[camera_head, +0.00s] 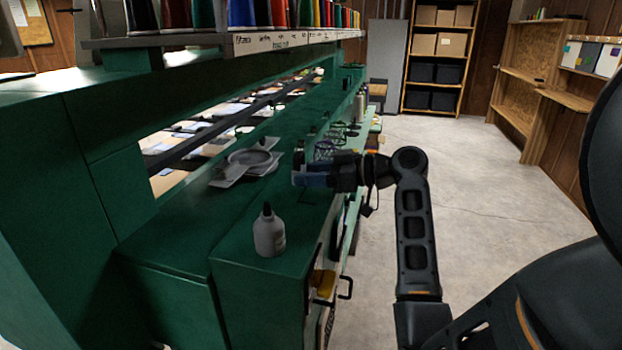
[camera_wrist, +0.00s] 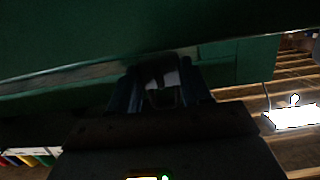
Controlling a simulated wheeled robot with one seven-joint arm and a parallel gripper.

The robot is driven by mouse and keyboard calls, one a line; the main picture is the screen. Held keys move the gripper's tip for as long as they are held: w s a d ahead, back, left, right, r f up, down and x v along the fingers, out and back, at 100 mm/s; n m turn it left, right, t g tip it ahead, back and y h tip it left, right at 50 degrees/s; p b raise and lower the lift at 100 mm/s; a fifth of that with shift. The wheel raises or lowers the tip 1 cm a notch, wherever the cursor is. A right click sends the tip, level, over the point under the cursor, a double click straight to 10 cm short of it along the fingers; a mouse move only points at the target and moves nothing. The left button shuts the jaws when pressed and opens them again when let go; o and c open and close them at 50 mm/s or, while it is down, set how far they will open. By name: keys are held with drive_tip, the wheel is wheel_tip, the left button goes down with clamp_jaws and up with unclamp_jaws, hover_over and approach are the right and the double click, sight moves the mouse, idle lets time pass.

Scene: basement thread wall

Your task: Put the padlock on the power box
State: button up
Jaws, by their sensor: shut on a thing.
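My gripper (camera_head: 312,174) reaches left over the green bench top in the head view, its bluish fingers level above the surface. In the wrist view my gripper (camera_wrist: 163,92) is shut on a small grey thing with a dark rounded loop, which looks like the padlock (camera_wrist: 162,76). The picture is dark there, so its details are unclear, and in the head view the fingers hide it. I cannot make out for certain which thing is the power box.
A white bottle (camera_head: 269,234) stands on the near green surface. A grey round dish (camera_head: 251,160) lies left of my gripper, and wire holders (camera_head: 330,146) stand behind it. A yellow thing (camera_head: 323,283) is on the bench's side. Thread spools (camera_head: 240,14) line the shelf above. The floor (camera_head: 470,190) at right is clear.

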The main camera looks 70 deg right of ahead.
drive_tip(key=shift+f, duration=0.8)
drive_tip(key=shift+f, duration=0.15)
drive_tip(key=o, duration=1.2)
drive_tip(key=shift+r, duration=0.2)
drive_tip(key=b+v, duration=0.2)
drive_tip(key=v, duration=1)
